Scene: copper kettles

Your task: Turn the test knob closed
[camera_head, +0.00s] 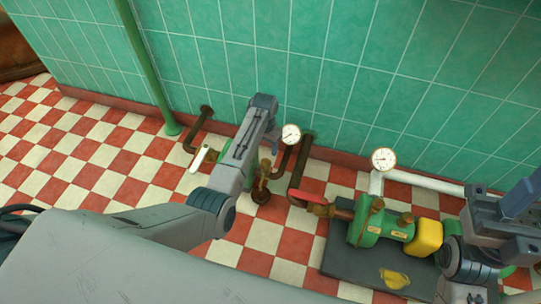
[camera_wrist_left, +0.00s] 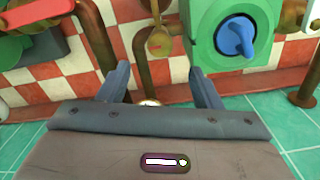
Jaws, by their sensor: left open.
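The test knob appears to be the blue knob (camera_wrist_left: 236,38) on a green box (camera_wrist_left: 205,45), at the upper right of the left wrist view. In the head view only a green edge of the box (camera_head: 226,148) shows left of my arm; the knob is hidden there. My left gripper (camera_wrist_left: 161,70) is open with nothing between its fingers. The knob lies beyond and to the right of the fingertips in the left wrist view, apart from them.
A brass valve (camera_head: 265,168), a white lever (camera_head: 199,158), a red lever (camera_head: 312,198) and a gauge (camera_head: 291,134) crowd around the box. A green pump (camera_head: 380,226) stands on a dark base at right. Checked floor (camera_head: 95,150) at left is clear.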

